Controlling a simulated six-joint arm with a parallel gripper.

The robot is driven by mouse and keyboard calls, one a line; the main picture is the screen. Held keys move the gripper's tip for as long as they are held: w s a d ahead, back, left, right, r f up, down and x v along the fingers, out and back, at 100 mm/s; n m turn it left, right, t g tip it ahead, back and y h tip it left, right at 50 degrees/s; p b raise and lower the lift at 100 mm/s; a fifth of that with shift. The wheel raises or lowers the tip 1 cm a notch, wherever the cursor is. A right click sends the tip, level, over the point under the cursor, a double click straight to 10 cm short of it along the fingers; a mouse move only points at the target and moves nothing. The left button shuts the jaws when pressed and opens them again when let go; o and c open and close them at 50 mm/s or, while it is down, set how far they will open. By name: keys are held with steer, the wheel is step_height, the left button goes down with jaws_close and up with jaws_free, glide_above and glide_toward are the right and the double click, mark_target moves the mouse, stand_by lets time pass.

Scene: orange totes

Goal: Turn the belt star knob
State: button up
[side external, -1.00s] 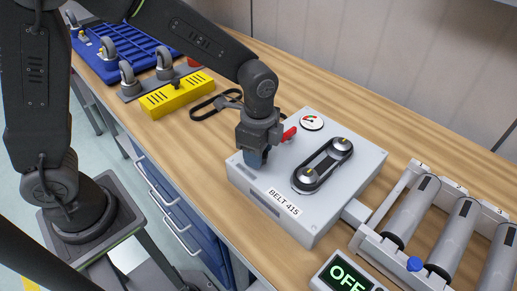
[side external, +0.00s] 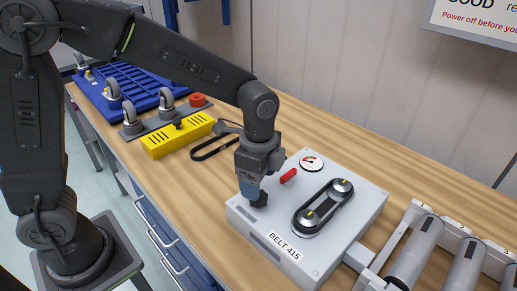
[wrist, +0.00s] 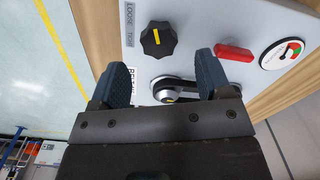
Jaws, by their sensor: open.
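The black star knob (wrist: 158,40) has a yellow mark on its face, beside "LOOSE" and "TIGHT" lettering. It sits on the grey box labelled BELT 415 (side external: 330,245). In the side view the knob (side external: 259,201) shows just below and right of my fingertips. My gripper (side external: 249,188) points down over the box's left corner. In the wrist view my gripper (wrist: 161,75) is open with its blue fingers apart and nothing between them at the tips. The knob lies just beyond the fingertips there, and no contact shows.
A red lever (side external: 288,175), a round gauge (side external: 311,163) and a belt on two pulleys (side external: 322,207) are beside the knob. A roller conveyor (side external: 417,250) stands to the right. A yellow block (side external: 178,135) and a black loop (side external: 214,147) lie behind, left.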

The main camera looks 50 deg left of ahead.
step_height(320, 180, up, 9)
steer(key=shift+r, duration=0.15)
stand_by(0.4)
steer(key=s+a+r+n+t, duration=0.1)
steer(key=s+a+n+t, duration=0.4)
steer(key=s+a+n, duration=0.6)
steer(key=s+n, duration=0.3)
steer(key=shift+s+t, duration=0.3)
steer(key=shift+s, duration=0.1)
steer(key=shift+w, duration=0.1)
stand_by(0.6)
